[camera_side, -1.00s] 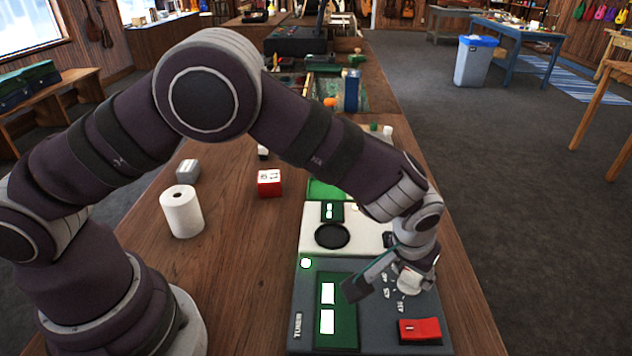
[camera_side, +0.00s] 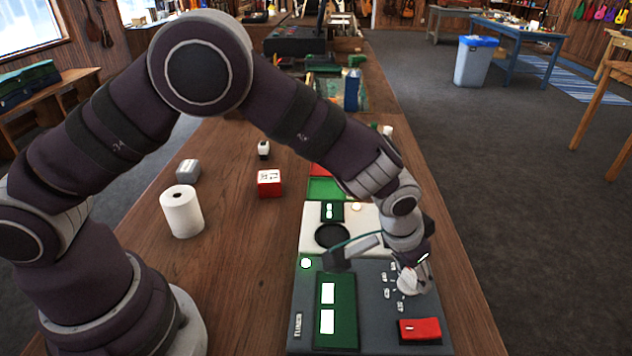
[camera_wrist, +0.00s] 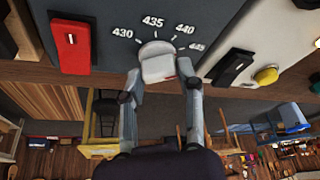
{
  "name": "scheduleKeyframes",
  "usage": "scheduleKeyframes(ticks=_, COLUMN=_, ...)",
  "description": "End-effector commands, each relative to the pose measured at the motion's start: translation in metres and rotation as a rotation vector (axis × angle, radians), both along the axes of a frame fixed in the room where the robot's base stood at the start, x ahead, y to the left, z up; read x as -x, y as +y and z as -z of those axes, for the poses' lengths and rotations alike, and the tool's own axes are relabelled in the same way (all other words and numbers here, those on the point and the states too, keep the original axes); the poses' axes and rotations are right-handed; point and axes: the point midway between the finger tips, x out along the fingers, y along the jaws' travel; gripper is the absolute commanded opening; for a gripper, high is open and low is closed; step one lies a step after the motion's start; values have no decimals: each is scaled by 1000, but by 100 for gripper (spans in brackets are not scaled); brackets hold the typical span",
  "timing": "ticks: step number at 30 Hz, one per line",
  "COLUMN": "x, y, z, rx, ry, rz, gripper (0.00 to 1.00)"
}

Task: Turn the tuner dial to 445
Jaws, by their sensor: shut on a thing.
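The tuner (camera_side: 375,340) is a dark grey box at the front of the bench, with a green panel holding two white displays (camera_side: 328,293). Its pale dial (camera_side: 408,286) is at the right of its top. In the wrist view the dial (camera_wrist: 158,62) sits below printed marks 430, 435, 440 and 445 (camera_wrist: 196,46). My gripper (camera_wrist: 160,78) is shut on the dial, one finger at each side. In the side view my gripper (camera_side: 414,264) partly covers the dial. I cannot tell which number the dial points to.
A red switch (camera_side: 420,330) is on the tuner near the dial. A white device with a round black plate (camera_side: 332,236) stands just behind. A white paper roll (camera_side: 182,212), a red box (camera_side: 269,183) and a grey block (camera_side: 188,169) stand to the left. The bench between is clear.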

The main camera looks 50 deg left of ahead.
Motion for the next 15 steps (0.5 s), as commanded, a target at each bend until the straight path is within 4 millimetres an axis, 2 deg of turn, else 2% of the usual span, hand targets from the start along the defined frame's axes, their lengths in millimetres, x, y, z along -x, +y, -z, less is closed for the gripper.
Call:
scheduleKeyframes(ticks=4, x=1, y=0, z=0, rx=-1, ry=3, rz=-1, gripper=0)
scheduleKeyframes(ticks=5, x=1, y=0, z=0, rx=-1, ry=3, rz=-1, gripper=38)
scheduleKeyframes(ticks=9, x=1, y=0, z=0, rx=-1, ry=2, rz=-1, gripper=57)
scheduleKeyframes(ticks=10, x=0, y=0, z=0, rx=-1, ry=2, rz=-1, gripper=61)
scheduleKeyframes(ticks=15, x=0, y=0, z=0, rx=-1, ry=1, rz=-1, gripper=61)
